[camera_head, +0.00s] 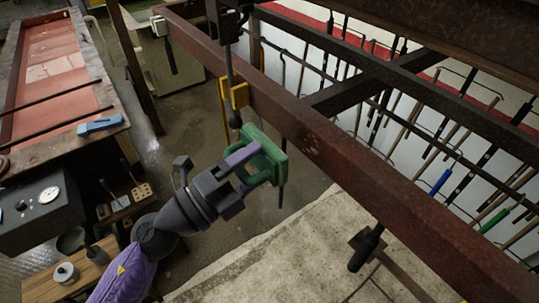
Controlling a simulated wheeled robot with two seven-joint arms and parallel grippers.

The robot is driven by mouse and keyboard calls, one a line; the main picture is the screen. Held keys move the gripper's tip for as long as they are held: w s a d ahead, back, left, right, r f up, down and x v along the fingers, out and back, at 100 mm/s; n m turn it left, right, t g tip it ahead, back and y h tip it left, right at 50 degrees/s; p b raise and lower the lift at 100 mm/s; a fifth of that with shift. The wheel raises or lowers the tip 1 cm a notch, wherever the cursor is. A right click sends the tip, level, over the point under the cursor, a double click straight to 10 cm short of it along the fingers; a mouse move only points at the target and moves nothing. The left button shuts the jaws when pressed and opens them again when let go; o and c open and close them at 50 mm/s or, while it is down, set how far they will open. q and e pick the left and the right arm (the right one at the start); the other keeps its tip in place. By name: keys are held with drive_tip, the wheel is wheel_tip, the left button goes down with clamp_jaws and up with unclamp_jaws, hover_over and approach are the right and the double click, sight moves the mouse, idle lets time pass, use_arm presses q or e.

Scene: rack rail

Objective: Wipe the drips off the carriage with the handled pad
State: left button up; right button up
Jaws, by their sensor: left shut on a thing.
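My left gripper (243,174) reaches up from the bottom left and is shut on a green block-like piece with a purple bar, which looks like the handled pad (268,160). The jaws partly cover where they grip it. The pad is in the air, just below and in front of the brown rail (330,150). A dark fitting on the rail with a hanging rod, perhaps the carriage (230,22), is above it. A yellow block (236,95) hangs on that rod, just above the pad. I cannot make out any drips. My right gripper is not in view.
A bench with a reddish top (60,75) stands at the left, with a blue item (100,125) on its edge. A black box (40,208) and small containers are at the lower left. Many rods hang behind the rail. A black handle (367,248) hangs below it.

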use_arm(q)
drive_tip(key=shift+s+a, duration=0.1)
drive_tip(key=shift+a, duration=0.05)
drive_tip(key=v, duration=0.2)
drive_tip(key=shift+s+a+r+b, duration=0.1)
drive_tip(key=shift+s+a+b, duration=0.15)
drive_tip(key=shift+b, duration=0.1)
drive_tip(key=shift+a+r, duration=0.1)
drive_tip(key=shift+a, duration=0.05)
idle(0.7)
drive_tip(key=shift+w+d+r, duration=0.1)
drive_tip(key=shift+w+d, duration=0.05)
drive_tip(key=shift+d, duration=0.1)
drive_tip(key=p+x, duration=0.1)
drive_tip(key=x, duration=0.1)
drive_tip(key=f+p+x, duration=0.1)
drive_tip(key=x, duration=0.1)
drive_tip(key=shift+w+d+r, duration=0.1)
drive_tip(key=shift+w+d, duration=0.25)
drive_tip(key=shift+d, duration=0.05)
drive_tip(key=shift+w+d, duration=0.4)
drive_tip(key=shift+d, duration=0.25)
drive_tip(key=shift+f+x, duration=0.2)
drive_tip(key=shift+x, duration=0.75)
